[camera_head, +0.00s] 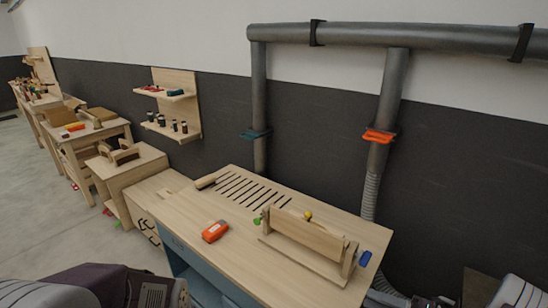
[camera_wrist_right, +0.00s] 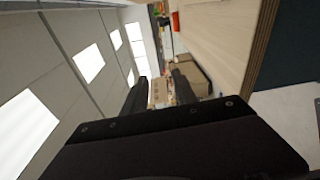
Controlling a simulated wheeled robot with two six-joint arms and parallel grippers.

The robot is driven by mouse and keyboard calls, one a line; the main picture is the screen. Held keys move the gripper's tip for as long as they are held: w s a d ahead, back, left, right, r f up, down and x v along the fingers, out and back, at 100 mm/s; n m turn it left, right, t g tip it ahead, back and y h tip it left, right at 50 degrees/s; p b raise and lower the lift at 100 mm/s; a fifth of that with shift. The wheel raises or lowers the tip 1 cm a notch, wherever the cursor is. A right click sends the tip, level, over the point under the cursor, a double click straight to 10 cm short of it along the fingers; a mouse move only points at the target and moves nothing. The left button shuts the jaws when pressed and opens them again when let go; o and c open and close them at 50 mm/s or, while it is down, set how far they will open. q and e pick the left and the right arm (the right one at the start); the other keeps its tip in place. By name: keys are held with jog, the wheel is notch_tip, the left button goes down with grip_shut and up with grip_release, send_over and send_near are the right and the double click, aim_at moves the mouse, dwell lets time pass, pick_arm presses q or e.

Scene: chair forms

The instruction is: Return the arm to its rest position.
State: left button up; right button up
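My right gripper shows in the right wrist view (camera_wrist_right: 160,88). Its two dark fingers stand apart, with nothing held between them. In the head view only parts of my right arm (camera_head: 515,294) show at the bottom right corner, and its fingertips cannot be made out. At the bottom left, parts of my left arm (camera_head: 45,293) show at the picture edge. My left gripper's fingers are not seen.
A wooden workbench (camera_head: 195,240) stands ahead, with an orange tool (camera_head: 215,231) and a wooden clamping jig (camera_head: 305,240) on it. Grey ducts (camera_head: 390,90) run along the wall behind. Smaller benches line the left; bare floor (camera_head: 50,235) lies at the left.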

jog(key=s+a+r+n+g, duration=0.1)
jog(key=a+r+n+g, duration=0.1)
jog(key=a+n+g, duration=0.3)
jog(key=s+a+r+n+g+h, duration=0.1)
jog(key=s+a+r+n+g, duration=0.15)
jog(key=a, duration=0.35)
jog(key=s+a+r+n+g, duration=0.1)
jog(key=a+r+n+g, duration=0.25)
jog(key=a, duration=0.25)
jog(key=s+f+n+g+h, duration=0.1)
jog(key=s+f+n+h, duration=0.4)
jog(key=s+n+h, duration=0.7)
pick_arm(q)
jog(key=shift+w+d, duration=0.1)
jog(key=shift+w, duration=0.2)
pick_arm(e)
jog(key=w+d+f+n+t+h, duration=0.2)
jog(key=w+d+n, duration=0.4)
jog(key=n, duration=1.2)
jog(key=shift+d+f+t, duration=0.65)
jog(key=shift+d+t, duration=0.25)
jog(key=shift+t, duration=0.3)
